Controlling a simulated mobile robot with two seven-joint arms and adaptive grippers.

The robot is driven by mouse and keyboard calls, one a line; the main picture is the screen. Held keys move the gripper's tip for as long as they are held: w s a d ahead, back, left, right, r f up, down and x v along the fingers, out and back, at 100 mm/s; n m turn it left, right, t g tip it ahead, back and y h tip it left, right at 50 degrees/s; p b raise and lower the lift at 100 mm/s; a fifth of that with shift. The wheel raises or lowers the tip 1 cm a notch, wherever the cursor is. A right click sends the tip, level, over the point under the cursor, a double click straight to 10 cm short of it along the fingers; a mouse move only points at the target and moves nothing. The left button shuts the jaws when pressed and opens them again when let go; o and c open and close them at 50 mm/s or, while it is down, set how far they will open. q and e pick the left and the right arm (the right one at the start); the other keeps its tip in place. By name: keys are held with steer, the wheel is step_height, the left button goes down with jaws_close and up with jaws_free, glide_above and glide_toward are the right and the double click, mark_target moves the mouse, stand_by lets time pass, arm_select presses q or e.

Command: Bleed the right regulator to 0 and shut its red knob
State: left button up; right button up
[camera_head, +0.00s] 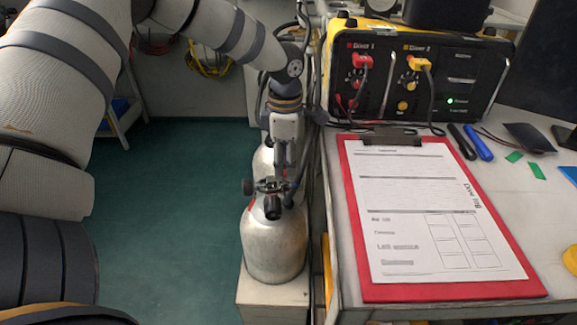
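A silver cylinder (275,247) stands upright on a pale stand left of the table. A valve with black knobs (248,187) sits on its top, with a small red patch near the cylinder's shoulder. A second cylinder stands behind it, partly hidden by my arm. My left gripper (284,170) points down just above and behind the front valve. Its fingers are small and dark against the valve, so contact and opening are unclear. I cannot make out a gauge reading or surely pick out the right regulator's red knob. My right gripper is out of view.
The yellow and black air panel (445,85) stands at the table's back, with red and yellow plugs and small knobs. A red clipboard (352,215) with a form lies in front. Dark and blue markers lie beside it. Green floor is open on the left.

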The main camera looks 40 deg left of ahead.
arm_select(q)
steer(key=shift+f, duration=0.75)
steer(key=shift+c, duration=0.4)
jaws_close()
